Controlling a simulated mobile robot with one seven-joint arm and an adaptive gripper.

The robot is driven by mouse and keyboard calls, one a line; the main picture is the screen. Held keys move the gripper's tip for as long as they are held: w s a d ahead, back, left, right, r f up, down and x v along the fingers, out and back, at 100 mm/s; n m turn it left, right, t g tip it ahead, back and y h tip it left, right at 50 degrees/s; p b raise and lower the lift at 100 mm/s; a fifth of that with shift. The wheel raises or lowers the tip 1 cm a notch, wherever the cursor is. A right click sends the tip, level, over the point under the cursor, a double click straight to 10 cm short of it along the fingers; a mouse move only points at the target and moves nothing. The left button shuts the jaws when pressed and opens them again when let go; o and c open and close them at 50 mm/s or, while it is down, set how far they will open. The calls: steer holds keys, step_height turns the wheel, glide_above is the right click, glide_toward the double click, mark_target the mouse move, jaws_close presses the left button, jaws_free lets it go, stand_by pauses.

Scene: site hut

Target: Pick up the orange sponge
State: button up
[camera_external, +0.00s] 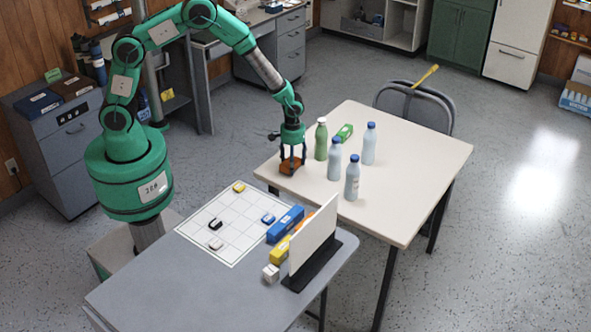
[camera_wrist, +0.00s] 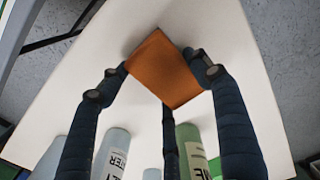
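The orange sponge (camera_external: 289,167) is at the near left corner of the beige table, under my gripper (camera_external: 291,158). In the wrist view the sponge (camera_wrist: 163,68) sits between the dark fingers of my gripper (camera_wrist: 160,80). Two fingertips press against its left and right edges, and a third finger is at its lower edge. My gripper looks shut on the sponge. I cannot tell whether the sponge touches the tabletop or hangs just above it.
On the beige table (camera_external: 420,160), a green bottle (camera_external: 321,140) stands close right of my gripper, with several blue-capped bottles (camera_external: 352,178) and a green box (camera_external: 345,131) beyond. A grey table (camera_external: 150,290) in front holds a white grid board and an upright white panel (camera_external: 313,235).

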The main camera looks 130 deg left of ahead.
stand_by(0.3)
steer(key=shift+r+p, duration=0.35)
steer(key=shift+r, duration=0.5)
step_height(320, 180, up, 2)
steer(key=shift+r+p, duration=0.15)
steer(key=shift+p, duration=0.25)
steer(key=s+d, duration=0.3)
steer(key=s, duration=0.1)
steer(key=s+d+p, duration=0.1)
steer(key=s+d, duration=0.2)
steer(key=d, duration=0.1)
steer(key=s+d+r+p, duration=0.1)
steer(key=s+d, duration=0.3)
steer(key=shift+s, duration=0.35)
